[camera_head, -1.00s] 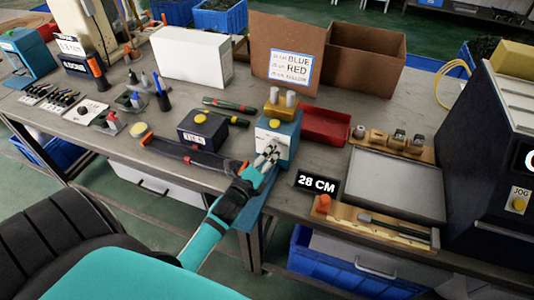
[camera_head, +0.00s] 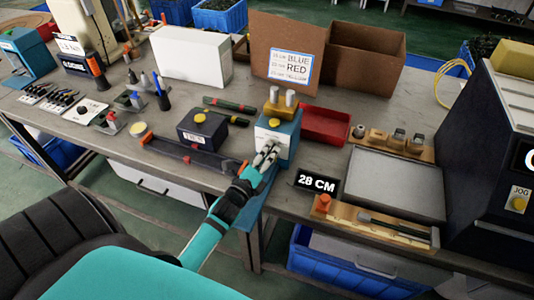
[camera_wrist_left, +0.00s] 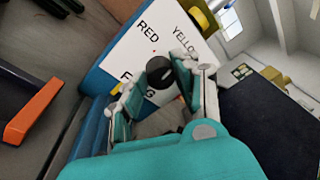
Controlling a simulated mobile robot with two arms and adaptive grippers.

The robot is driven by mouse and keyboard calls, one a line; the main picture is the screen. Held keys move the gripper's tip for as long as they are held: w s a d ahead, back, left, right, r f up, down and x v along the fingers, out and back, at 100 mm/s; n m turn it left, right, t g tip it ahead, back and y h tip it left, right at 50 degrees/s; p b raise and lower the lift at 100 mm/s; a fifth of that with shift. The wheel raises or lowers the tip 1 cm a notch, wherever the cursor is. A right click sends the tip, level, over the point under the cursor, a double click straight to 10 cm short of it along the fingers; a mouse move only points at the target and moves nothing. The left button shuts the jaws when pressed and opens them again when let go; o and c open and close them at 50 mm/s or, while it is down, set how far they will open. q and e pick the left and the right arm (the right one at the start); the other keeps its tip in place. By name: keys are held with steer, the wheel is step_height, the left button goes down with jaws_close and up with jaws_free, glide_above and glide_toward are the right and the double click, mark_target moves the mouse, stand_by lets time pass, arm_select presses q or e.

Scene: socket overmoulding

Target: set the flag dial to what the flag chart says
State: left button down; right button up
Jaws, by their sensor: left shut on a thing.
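The flag dial is a blue box with a white face (camera_wrist_left: 125,65), marked RED and YELLOW, with partly hidden lettering below. It also stands at the table's front edge in the head view (camera_head: 285,140). My left gripper (camera_head: 268,156) reaches its face, and in the wrist view is shut on the black dial knob (camera_wrist_left: 160,72). I cannot tell where the knob points. My right gripper is not in view.
A dark box with a yellow button (camera_head: 200,128) stands left of the dial. A red tray (camera_head: 325,124) is behind it to the right. A grey tray (camera_head: 395,185) and a wooden rack (camera_head: 380,222) lie right of the sign. A large dark machine (camera_head: 495,170) stands far right.

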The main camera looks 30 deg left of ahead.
arm_select(q)
steer(key=n, duration=0.5)
steer(key=shift+f, duration=0.1)
steer(key=n+t+y, duration=0.1)
steer(key=n, duration=0.5)
steer(key=shift+n, duration=0.3)
steer(key=c, duration=1)
jaws_free()
